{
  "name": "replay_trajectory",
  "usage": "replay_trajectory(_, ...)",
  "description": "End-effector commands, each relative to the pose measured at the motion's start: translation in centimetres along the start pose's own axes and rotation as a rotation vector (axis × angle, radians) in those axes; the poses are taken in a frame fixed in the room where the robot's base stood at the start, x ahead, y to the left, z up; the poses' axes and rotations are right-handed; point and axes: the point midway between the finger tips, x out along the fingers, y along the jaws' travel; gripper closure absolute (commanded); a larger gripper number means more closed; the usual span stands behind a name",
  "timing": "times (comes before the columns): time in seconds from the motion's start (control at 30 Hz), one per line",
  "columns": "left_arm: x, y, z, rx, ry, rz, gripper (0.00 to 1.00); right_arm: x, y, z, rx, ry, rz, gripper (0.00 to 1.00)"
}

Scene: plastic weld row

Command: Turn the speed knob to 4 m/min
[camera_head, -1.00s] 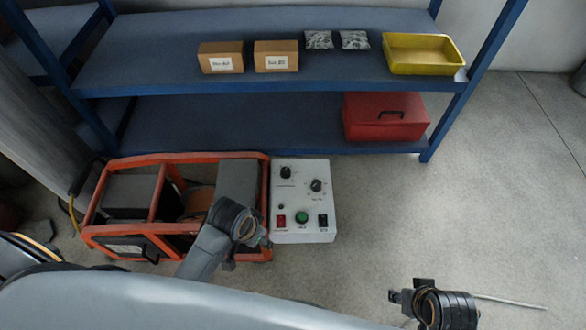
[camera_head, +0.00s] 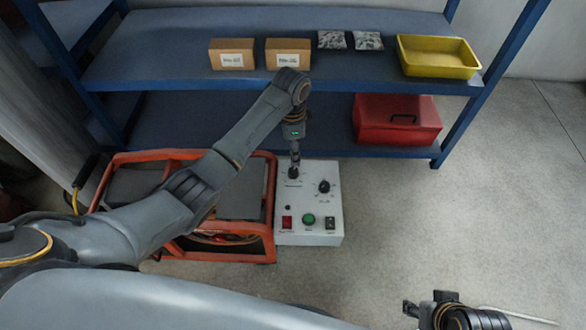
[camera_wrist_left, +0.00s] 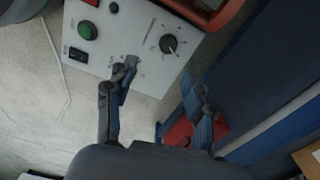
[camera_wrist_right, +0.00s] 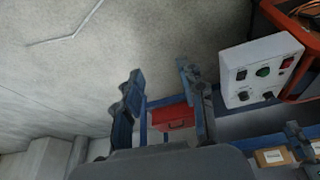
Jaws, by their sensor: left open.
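The white control box (camera_head: 310,205) stands on the floor with a left knob (camera_head: 293,173) and a right knob (camera_head: 324,186) on top. The dial print is too small to read, so I cannot tell which is the speed knob. My left gripper (camera_head: 295,158) points down at the left knob in the head view. In the left wrist view this gripper (camera_wrist_left: 163,82) is open, with that knob (camera_wrist_left: 168,43) ahead of the gap; no contact shows. One finger hides the other knob there. My right gripper (camera_wrist_right: 158,82) is open and empty, over bare floor.
The box carries a red switch (camera_head: 287,222), a green button (camera_head: 309,219) and a black switch (camera_head: 330,223). An orange-framed machine (camera_head: 268,235) adjoins its left side. Behind is a blue shelf (camera_head: 200,75) with cartons, a yellow tray (camera_head: 438,57) and a red toolbox (camera_head: 397,120).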

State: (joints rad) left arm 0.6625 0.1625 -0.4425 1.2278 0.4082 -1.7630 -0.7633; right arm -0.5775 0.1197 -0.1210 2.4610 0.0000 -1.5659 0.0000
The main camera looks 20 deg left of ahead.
Motion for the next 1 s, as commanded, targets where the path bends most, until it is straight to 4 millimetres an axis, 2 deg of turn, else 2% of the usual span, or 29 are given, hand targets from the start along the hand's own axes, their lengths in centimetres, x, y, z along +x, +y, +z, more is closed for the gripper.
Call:
replay_trajectory(0.03, -0.8, -0.9, -0.1, 0.017, -0.010, 0.000, 0.47, -0.1, 0.0, 0.1, 0.000, 0.001, 0.001, 0.60)
replay_trajectory(0.1, -1.5, -1.5, -0.2, 0.038, -0.018, 0.005, 0.47, -0.2, 0.0, 0.1, 0.000, 0.002, 0.001, 0.60)
replay_trajectory(0.23, -1.5, -1.9, -0.2, 0.051, -0.024, 0.010, 0.47, -0.2, 0.0, 0.1, 0.000, 0.002, 0.001, 0.60)
replay_trajectory(0.43, 1.6, -1.8, -0.1, 0.049, -0.023, 0.011, 0.47, 0.9, 0.0, 0.4, 0.000, 0.003, 0.001, 0.60)
replay_trajectory(0.57, 4.5, -1.7, 0.0, 0.049, -0.024, 0.010, 0.47, 1.9, -0.2, -0.7, -0.002, 0.063, -0.002, 0.60)
replay_trajectory(0.83, 7.0, -1.7, 0.0, 0.049, -0.022, 0.008, 0.47, 1.6, -0.9, -6.9, -0.011, 0.341, -0.016, 0.60)
replay_trajectory(1.0, 8.8, -1.7, 0.1, 0.049, -0.022, 0.008, 0.47, 0.8, -1.4, -10.5, -0.015, 0.517, -0.026, 0.60)
